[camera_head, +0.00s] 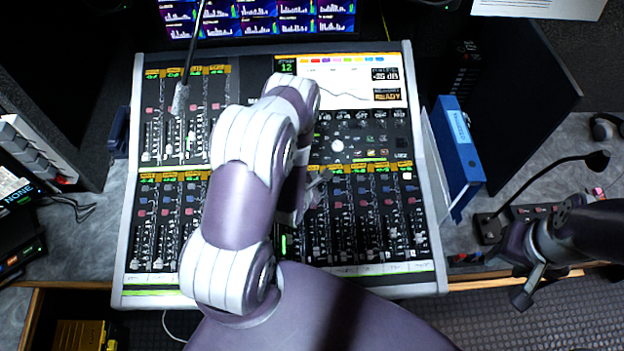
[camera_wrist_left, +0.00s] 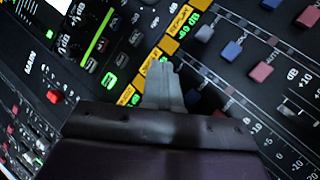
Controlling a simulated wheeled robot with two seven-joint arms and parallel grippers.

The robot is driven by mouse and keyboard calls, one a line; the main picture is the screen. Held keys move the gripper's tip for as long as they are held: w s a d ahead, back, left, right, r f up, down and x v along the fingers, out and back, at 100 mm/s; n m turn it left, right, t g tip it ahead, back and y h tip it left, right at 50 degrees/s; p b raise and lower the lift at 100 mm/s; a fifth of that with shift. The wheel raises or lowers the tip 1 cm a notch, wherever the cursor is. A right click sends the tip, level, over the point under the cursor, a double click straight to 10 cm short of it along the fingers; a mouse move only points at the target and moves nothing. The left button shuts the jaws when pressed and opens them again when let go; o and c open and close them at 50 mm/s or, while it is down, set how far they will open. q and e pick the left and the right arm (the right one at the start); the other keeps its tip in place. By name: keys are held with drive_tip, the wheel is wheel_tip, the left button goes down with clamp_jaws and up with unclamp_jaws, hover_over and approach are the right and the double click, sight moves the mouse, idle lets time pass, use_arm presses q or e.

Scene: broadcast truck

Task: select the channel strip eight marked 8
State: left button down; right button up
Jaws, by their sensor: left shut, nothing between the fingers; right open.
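The mixing console (camera_head: 128,215) lies below me with a lower bank of channel strips (camera_head: 375,215) topped by yellow labels. My left arm crosses its middle and hides several strips. My left gripper (camera_head: 320,181) is shut and empty, over the top of the lower bank. In the left wrist view its shut fingertips (camera_wrist_left: 160,68) overlap the row of yellow labels (camera_wrist_left: 180,20) and green readouts; contact cannot be told. I cannot read a strip marked 8. The console screen (camera_head: 350,82) shows a green 12 at its left. My right gripper (camera_head: 533,278) is open, right of the console.
A blue binder (camera_head: 458,150) stands right of the console. A gooseneck microphone (camera_head: 545,165) arches near my right arm. A second thin microphone (camera_head: 181,98) hangs over the upper left strips. Monitors (camera_head: 260,18) stand behind. Black cables lie at left.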

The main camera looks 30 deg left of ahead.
use_arm(q)
drive_tip(key=shift+f, duration=0.3)
drive_tip(key=shift+w+f+b, duration=0.1)
drive_tip(key=shift+f+b, duration=0.3)
drive_tip(key=shift+b, duration=0.15)
idle(0.3)
idle(0.4)
drive_tip(key=shift+r+p, duration=0.7)
drive_tip(key=shift+r, duration=0.15)
drive_tip(key=r+p, duration=0.4)
drive_tip(key=r, duration=0.1)
drive_tip(key=shift+s+d, duration=0.2)
drive_tip(key=shift+s, duration=0.2)
